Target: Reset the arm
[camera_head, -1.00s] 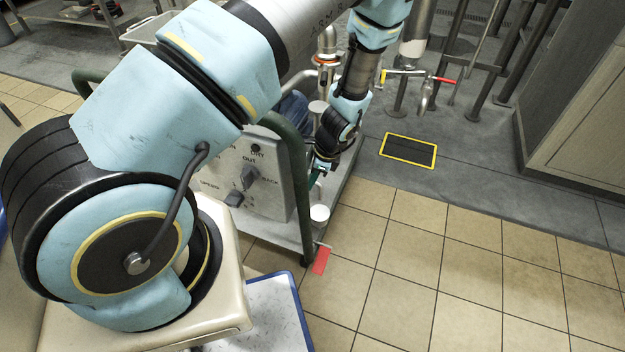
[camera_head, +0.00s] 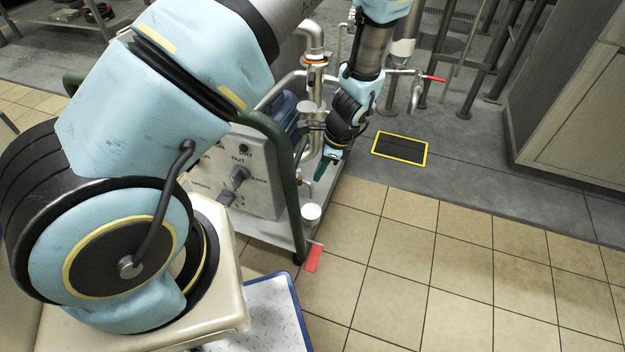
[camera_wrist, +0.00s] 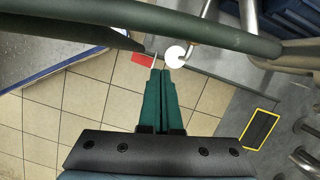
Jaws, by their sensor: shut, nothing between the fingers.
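My gripper (camera_head: 322,165) hangs at the end of my arm, in front of the pipework of a wheeled skid in the head view. Its green fingers point down and lie together, shut and empty. In the wrist view my gripper (camera_wrist: 160,75) points towards a white round cup-like part (camera_wrist: 175,56) and a red tag (camera_wrist: 142,60), with no contact that I can make out. My arm's light blue links arch across the left and top of the head view.
A control panel (camera_head: 240,175) with dark knobs sits on the skid, edged by a green tube frame (camera_head: 290,185). A red-handled valve (camera_head: 432,78) stands behind. A yellow-edged floor plate (camera_head: 400,148) lies to the right. Tiled floor (camera_head: 450,270) is clear at lower right.

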